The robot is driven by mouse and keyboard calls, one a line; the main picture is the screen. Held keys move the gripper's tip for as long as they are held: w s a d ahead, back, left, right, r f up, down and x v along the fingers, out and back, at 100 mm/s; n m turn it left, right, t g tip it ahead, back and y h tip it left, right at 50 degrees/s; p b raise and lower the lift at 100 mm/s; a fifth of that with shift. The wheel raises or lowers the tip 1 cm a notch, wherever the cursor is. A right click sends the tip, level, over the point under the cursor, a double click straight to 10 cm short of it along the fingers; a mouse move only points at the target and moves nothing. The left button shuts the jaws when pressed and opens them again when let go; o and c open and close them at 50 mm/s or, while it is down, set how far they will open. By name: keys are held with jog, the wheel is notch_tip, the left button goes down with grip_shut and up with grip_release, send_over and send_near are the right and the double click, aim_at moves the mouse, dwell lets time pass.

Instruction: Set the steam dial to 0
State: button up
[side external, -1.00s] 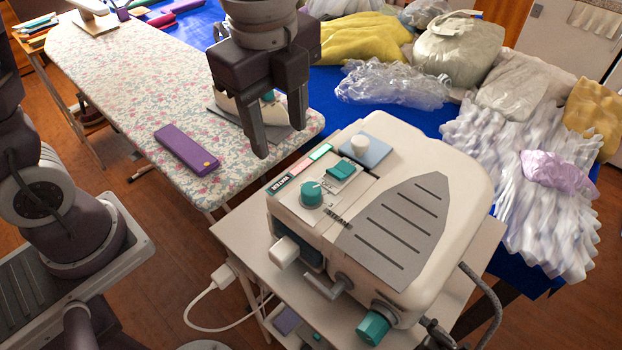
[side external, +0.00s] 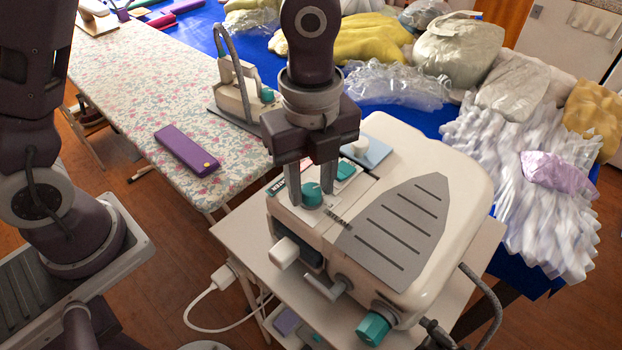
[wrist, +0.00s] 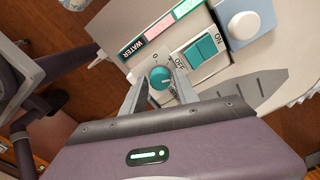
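The steam dial (side external: 312,194) is a round teal knob on the cream steam unit (side external: 455,170). In the wrist view the dial (wrist: 160,77) sits just below a printed 0; its pale pointer mark appears turned toward the lower right, not at the 0. My gripper (side external: 311,197) is lowered over the panel with one finger on each side of the dial. In the wrist view my gripper (wrist: 159,75) shows a gap between the fingers and the knob, so it looks open. Contact is hard to judge.
Beside the dial are a teal OFF switch (wrist: 201,50), a WATER label strip (wrist: 160,28) and a white round knob (wrist: 244,26) on a blue plate. An iron (side external: 240,98) and a purple case (side external: 187,150) rest on the floral ironing board (side external: 130,90).

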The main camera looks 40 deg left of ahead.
grip_shut()
jog(key=shift+n, duration=0.3)
jog(key=n, duration=1.1)
jog(key=shift+n, duration=0.3)
jog(key=n, duration=0.5)
jog(key=shift+n, duration=0.3)
jog(key=shift+o, duration=2.2)
grip_release()
